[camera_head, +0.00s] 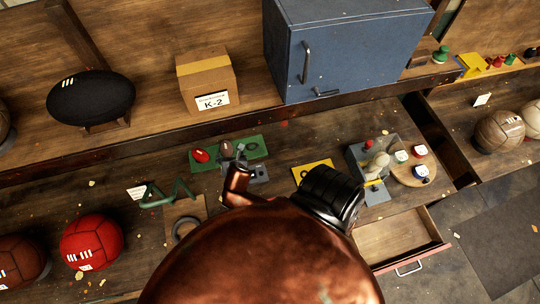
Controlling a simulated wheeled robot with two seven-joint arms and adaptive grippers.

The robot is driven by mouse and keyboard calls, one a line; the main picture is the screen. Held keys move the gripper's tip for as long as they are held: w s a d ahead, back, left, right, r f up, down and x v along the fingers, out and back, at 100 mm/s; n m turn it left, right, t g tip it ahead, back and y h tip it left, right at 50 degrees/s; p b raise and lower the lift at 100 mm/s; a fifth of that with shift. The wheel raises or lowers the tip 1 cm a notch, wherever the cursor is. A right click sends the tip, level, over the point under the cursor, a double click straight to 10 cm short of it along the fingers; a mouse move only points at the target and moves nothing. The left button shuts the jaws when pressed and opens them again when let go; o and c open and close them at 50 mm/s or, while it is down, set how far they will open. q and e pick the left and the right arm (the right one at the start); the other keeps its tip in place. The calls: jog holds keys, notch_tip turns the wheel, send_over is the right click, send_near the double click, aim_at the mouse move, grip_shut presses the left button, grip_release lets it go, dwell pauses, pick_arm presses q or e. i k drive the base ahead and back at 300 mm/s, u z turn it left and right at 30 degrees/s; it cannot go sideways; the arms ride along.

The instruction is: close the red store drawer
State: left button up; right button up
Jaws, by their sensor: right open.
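The red store drawer (405,232) is at the lower right, pulled out from under the workbench. Its bare wooden inside shows and looks empty. Its reddish front carries a pale bar handle (409,269). My copper arm hides the drawer's left part. My right gripper (232,155) is open over the bench at the green mat, well up and left of the drawer and apart from it. Its fingers are small and partly hard to make out. My left gripper is not in view.
My copper arm fills the bottom middle. A grey fixture (374,190) and a round wooden board (416,168) with small pots stand above the drawer. A blue cabinet (345,50) and a cardboard box (206,80) are at the back. Red ball (91,243) at left. Floor right of the drawer is clear.

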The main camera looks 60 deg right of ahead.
aim_at(387, 244)
jog(key=k, duration=1.25)
